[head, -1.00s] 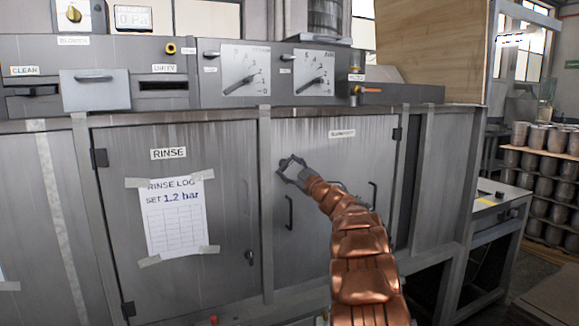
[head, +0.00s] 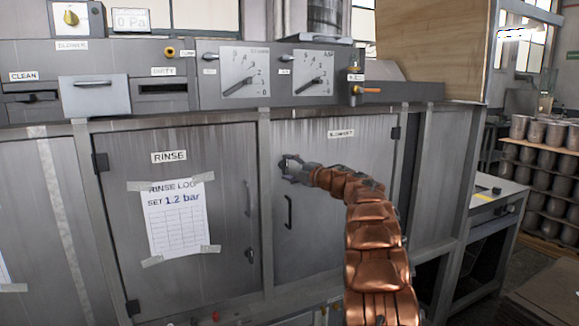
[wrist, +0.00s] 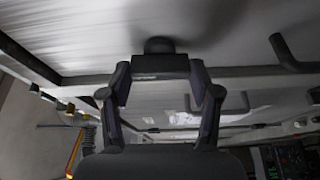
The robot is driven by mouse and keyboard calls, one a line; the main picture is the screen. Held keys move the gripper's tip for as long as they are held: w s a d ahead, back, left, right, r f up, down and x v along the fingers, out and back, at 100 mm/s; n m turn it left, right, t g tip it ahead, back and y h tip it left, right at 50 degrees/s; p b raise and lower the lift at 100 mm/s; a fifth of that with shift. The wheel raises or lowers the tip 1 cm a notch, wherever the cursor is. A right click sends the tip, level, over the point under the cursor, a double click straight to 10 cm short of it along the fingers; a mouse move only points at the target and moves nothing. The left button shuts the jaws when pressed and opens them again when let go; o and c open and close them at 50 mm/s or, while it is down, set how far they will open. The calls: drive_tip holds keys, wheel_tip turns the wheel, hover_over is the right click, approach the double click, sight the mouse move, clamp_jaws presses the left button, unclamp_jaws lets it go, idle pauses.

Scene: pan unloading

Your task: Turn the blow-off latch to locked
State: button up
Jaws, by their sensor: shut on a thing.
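The blow-off latch (wrist: 160,64) is a dark bar on a round boss, on the grey right-hand door (head: 335,215). In the wrist view it sits at top centre, between my fingertips. My gripper (wrist: 160,82) is shut on the latch, one finger at each end of the bar. In the head view my gripper (head: 289,164) is at the upper left of that door, above its black handle (head: 289,212), and it mostly hides the latch. The door label (head: 341,133) is too blurred to read surely.
The rinse door (head: 125,235) with a taped log sheet (head: 177,218) is to the left. Dials (head: 238,75) and an orange-handled valve (head: 372,90) are above. A low grey bench (head: 488,205) and shelves of metal cups (head: 543,135) stand at the right.

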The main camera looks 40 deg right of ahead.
drive_tip(key=shift+n, duration=0.3)
idle(0.4)
drive_tip(key=o, duration=1.1)
drive_tip(key=shift+o, duration=0.2)
drive_tip(key=shift+s, duration=0.1)
drive_tip(key=s, duration=1.1)
drive_tip(key=shift+s+d, duration=0.35)
drive_tip(key=shift+s, duration=0.05)
